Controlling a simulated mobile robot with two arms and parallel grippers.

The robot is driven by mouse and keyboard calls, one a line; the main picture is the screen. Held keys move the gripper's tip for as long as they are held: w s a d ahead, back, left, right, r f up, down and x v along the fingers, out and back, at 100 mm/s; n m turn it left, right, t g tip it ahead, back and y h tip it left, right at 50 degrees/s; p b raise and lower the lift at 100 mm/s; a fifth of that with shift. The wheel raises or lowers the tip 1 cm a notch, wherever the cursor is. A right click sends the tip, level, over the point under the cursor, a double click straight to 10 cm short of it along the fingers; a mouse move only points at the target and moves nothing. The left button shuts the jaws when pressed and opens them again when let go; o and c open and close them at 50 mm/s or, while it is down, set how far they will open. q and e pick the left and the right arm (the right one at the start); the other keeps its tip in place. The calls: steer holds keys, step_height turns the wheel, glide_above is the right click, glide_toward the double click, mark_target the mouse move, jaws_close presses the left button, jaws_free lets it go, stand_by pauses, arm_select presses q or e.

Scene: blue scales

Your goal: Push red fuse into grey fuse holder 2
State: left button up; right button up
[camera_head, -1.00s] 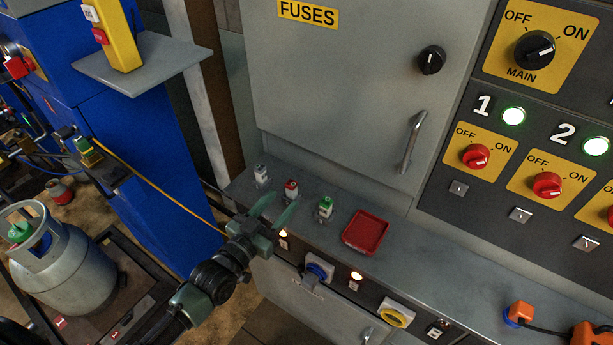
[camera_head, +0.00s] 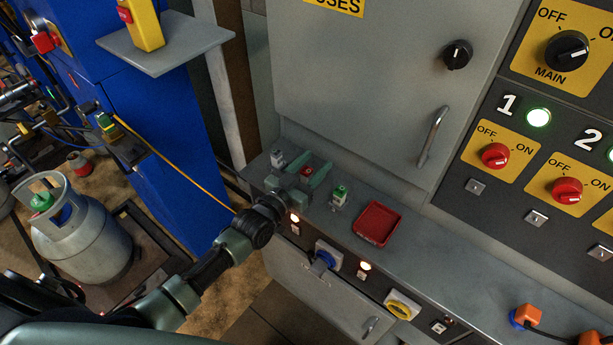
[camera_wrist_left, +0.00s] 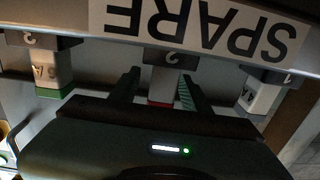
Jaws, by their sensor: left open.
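The red fuse (camera_head: 307,171) stands on the grey ledge below the fuses cabinet. My left gripper (camera_head: 311,165) is open, with one finger on each side of it; contact is not clear. In the left wrist view, the fuse's white body (camera_wrist_left: 162,88) with a red band shows between the two dark fingers (camera_wrist_left: 158,88). There its end meets a grey holder marked 2 (camera_wrist_left: 170,52), beside an upside-down "SPARE" label. How deep the fuse sits in the holder cannot be told. My right gripper is not in view.
A white-grey fuse (camera_head: 278,158) and a green-topped fuse (camera_head: 340,194) stand close on either side. A red tray (camera_head: 377,223) lies to the right on the ledge. The closed cabinet door (camera_head: 370,90) rises behind.

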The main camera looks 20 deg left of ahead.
arm_select(q)
jaws_close()
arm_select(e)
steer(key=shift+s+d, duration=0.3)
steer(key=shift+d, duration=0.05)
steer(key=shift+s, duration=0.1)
arm_select(q)
steer(key=shift+r, duration=0.15)
